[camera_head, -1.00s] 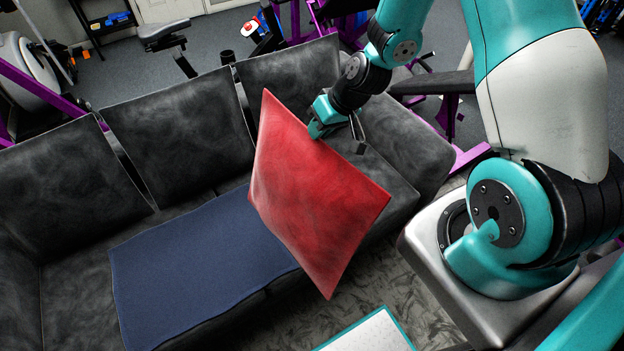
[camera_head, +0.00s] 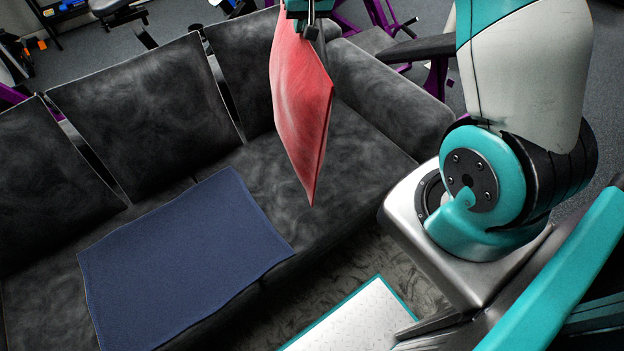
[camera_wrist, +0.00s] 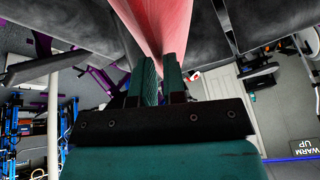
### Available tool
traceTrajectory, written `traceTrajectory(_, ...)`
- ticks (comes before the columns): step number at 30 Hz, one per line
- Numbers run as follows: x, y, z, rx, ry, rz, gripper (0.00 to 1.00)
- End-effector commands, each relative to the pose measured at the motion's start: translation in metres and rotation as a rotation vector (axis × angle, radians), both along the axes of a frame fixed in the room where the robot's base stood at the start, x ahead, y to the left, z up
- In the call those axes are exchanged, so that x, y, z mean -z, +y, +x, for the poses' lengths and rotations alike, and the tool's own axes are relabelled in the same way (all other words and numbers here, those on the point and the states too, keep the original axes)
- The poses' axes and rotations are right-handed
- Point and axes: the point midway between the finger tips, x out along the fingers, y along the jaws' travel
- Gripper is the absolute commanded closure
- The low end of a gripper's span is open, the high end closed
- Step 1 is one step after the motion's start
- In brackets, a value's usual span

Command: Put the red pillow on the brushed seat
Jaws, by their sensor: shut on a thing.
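The red pillow (camera_head: 303,105) hangs from my gripper (camera_head: 308,14) above the right part of the dark grey sofa, seen nearly edge-on with a corner pointing down. My gripper is shut on its upper edge. In the wrist view the red pillow (camera_wrist: 160,22) runs between the fingers of my gripper (camera_wrist: 160,68). The sofa's seat (camera_head: 345,160) has a brushed, mottled grey surface and is bare at the right. The pillow's lower corner appears apart from the seat. The pillow hides part of the backrest.
A dark blue cloth (camera_head: 185,260) lies flat over the middle of the sofa seat and its front edge. The sofa's right armrest (camera_head: 390,95) stands beside the bare seat part. Purple-framed gym equipment (camera_head: 437,78) stands behind it.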

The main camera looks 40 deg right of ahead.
Motion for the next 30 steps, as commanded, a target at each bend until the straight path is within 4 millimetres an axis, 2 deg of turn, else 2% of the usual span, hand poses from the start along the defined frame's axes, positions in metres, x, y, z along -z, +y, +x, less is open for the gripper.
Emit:
traceTrajectory(1,-0.001,-0.003,0.009,0.052,-0.006,-0.019,1.0)
traceTrajectory(6,-0.029,-0.013,0.022,0.239,0.02,-0.063,1.0)
traceTrajectory(12,-0.05,-0.018,0.026,0.374,0.045,-0.091,1.0)
traceTrajectory(15,-0.05,-0.018,0.025,0.403,0.055,-0.097,1.0)
traceTrajectory(17,-0.043,-0.019,0.025,0.41,0.059,-0.098,1.0)
traceTrajectory(20,-0.02,-0.019,0.024,0.409,0.062,-0.099,1.0)
traceTrajectory(30,0.07,-0.019,0.024,0.409,0.061,-0.099,1.0)
